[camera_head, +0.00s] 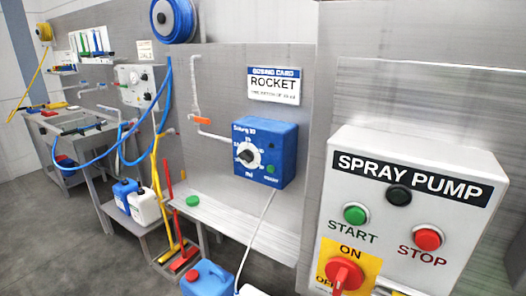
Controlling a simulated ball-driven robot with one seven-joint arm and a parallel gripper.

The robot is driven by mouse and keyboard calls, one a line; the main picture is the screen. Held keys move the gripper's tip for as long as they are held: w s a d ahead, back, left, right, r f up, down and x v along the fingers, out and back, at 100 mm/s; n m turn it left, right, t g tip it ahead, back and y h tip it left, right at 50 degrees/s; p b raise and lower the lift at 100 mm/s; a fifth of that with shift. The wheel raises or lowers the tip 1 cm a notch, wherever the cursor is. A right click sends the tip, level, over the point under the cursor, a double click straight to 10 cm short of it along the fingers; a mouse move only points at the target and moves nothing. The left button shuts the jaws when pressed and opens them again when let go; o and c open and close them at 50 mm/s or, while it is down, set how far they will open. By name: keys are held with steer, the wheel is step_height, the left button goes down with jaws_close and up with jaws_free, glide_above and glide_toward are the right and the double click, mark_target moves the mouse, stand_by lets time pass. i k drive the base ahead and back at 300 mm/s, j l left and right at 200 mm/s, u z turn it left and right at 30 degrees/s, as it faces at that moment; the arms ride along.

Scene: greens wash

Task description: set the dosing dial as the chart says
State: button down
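The dosing dial (247,155) is a round white dial with a dark knob on the front of a blue box (285,152) on the grey metal wall panel. White markings ring it, too small to read surely, and I cannot tell where it points. A green button (270,169) sits at the box's lower right. The chart, a white card (273,88) with a blue heading, hangs above the box; its large word reads "ROCKET" and the small line below is not legible. My gripper is not in view.
A grey spray pump box (470,225) stands close at right, with green START and red STOP buttons and a red rotary switch (345,275). A metal ledge (245,220) runs below the dial. A blue jug (207,280) stands in front; brushes and hoses are at left.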

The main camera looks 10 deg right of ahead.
mark_target(247, 156)
steer(key=i+j, duration=0.3)
steer(key=j, duration=0.15)
steer(key=i+j, duration=0.25)
steer(key=j, duration=0.25)
steer(key=u, duration=0.05)
